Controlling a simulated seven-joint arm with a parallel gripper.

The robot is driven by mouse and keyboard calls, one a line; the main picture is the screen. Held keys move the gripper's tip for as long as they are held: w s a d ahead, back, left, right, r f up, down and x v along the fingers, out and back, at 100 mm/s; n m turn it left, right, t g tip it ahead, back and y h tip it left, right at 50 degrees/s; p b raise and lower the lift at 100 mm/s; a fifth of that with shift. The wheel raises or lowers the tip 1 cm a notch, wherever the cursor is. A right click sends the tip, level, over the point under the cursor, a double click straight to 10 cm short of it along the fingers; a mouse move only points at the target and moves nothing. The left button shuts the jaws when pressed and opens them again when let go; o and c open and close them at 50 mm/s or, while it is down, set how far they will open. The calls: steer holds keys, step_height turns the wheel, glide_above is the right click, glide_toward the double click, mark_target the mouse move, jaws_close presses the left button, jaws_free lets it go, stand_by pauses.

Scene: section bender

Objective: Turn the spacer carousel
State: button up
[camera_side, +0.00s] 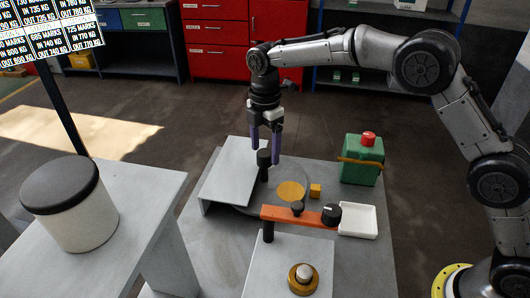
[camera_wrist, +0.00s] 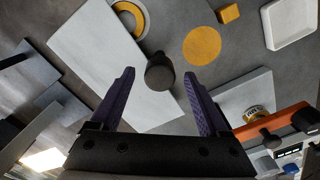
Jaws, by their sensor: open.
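The spacer carousel is a low grey disc (camera_side: 296,172) on the bench, partly covered by a pale raised plate (camera_side: 229,168). A yellow round patch (camera_side: 290,191) lies on it and also shows in the wrist view (camera_wrist: 202,45). A black upright knob (camera_side: 264,158) stands at the plate's edge. My gripper (camera_side: 265,158) points down over the carousel, open, with its purple fingers on either side of the knob in the picture. In the wrist view the knob (camera_wrist: 160,72) appears between the two fingertips (camera_wrist: 159,74), with gaps on both sides. I see no contact.
An orange bar (camera_side: 300,215) with black knobs crosses in front of the carousel. A small yellow block (camera_side: 316,190), a white tray (camera_side: 358,221) and a green box with a red button (camera_side: 362,160) stand to the right. A black-topped white stool-like cylinder (camera_side: 75,215) is at left.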

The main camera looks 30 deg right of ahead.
steer(key=shift+f, duration=0.95)
jaws_close()
stand_by(0.8)
